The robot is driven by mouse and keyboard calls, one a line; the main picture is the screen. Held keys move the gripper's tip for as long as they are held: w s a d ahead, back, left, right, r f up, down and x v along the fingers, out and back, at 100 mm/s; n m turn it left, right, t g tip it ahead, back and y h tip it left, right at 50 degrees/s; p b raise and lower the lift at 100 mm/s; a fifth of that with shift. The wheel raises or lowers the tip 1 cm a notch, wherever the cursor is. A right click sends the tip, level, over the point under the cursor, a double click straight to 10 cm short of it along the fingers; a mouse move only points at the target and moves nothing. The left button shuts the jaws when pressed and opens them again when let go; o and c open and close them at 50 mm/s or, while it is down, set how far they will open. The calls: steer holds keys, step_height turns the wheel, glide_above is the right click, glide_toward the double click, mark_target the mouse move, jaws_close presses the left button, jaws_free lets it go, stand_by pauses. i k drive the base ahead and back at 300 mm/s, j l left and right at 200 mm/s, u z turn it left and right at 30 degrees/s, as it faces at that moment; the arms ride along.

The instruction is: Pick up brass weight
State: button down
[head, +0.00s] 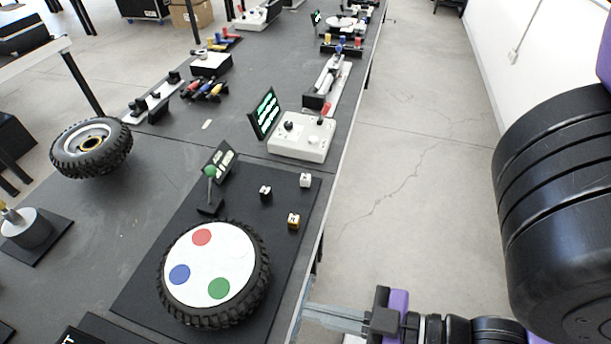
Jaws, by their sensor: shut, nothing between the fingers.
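A small brass-coloured block (293,222) with a dark mark on top sits on the black mat near the table's right edge. I take it to be the brass weight. A black block (265,193) and a white block (306,180) stand near it, apart from it. My gripper (308,315) is at the lower right, by the table's right edge, with its grey fingers pointing left. It is shut and empty, and it is apart from the brass block, lower in the picture. The exact height of the fingertips is hard to tell.
A tyre with a white disc and coloured dots (212,265) lies left of the brass block. A green-knobbed lever (210,180) and a white control box (301,137) stand behind. The black mat (285,262) is bare just in front of the brass block.

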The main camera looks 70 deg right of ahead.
mark_target(293, 220)
steer(key=k+l+z, duration=0.1)
steer(key=k+z, duration=0.25)
steer(key=k+l+z, duration=0.15)
steer(key=z, duration=1.1)
